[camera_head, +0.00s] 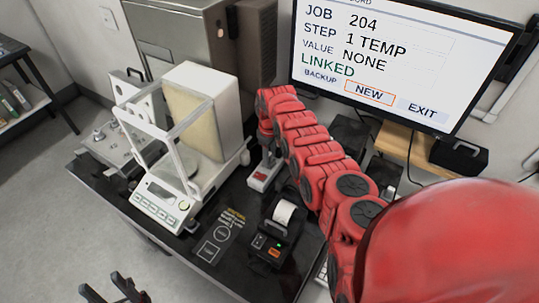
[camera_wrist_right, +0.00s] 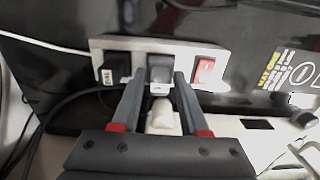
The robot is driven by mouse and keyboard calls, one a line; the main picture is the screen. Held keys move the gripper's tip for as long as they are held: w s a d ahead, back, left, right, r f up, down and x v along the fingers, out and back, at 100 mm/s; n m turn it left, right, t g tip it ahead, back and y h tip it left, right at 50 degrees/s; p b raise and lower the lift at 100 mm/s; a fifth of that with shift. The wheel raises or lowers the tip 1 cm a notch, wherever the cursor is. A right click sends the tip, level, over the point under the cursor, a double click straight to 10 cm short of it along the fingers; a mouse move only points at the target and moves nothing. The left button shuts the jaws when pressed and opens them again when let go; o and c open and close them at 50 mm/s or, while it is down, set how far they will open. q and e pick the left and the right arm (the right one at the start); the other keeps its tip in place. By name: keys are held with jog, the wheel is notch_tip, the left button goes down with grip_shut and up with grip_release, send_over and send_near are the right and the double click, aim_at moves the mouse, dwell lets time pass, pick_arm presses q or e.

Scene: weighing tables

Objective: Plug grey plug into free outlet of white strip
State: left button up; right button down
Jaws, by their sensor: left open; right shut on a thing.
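The white strip (camera_wrist_right: 122,45) lies across the wrist view, with a black plug (camera_wrist_right: 115,68) in its left outlet and a red switch (camera_wrist_right: 206,70) at its right end. The strip also shows partly in the head view (camera_head: 256,184), under my right arm. My right gripper (camera_wrist_right: 160,80) is shut on the grey plug (camera_wrist_right: 160,74), which is at the strip's middle outlet. I cannot tell whether it is fully seated. A pale piece (camera_wrist_right: 163,117) shows behind it between the fingers. My left gripper (camera_head: 108,286) is open and empty at the lower left of the head view.
A balance (camera_head: 160,205) with a glass-type shield stands left of the strip. A small printer (camera_head: 270,250) with a paper roll is in front. A monitor (camera_head: 400,60) hangs at the back right. A dark cable (camera_wrist_right: 75,98) curves at the left of the wrist view.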

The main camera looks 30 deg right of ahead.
jog(key=shift+f+b, duration=0.6)
jog(key=shift+f, duration=0.2)
jog(key=shift+c, duration=1.7)
grip_release()
jog(key=shift+r, duration=0.1)
notch_tip(320, 180, up, 17)
jog(key=b, duration=0.3)
jog(key=shift+r, duration=0.15)
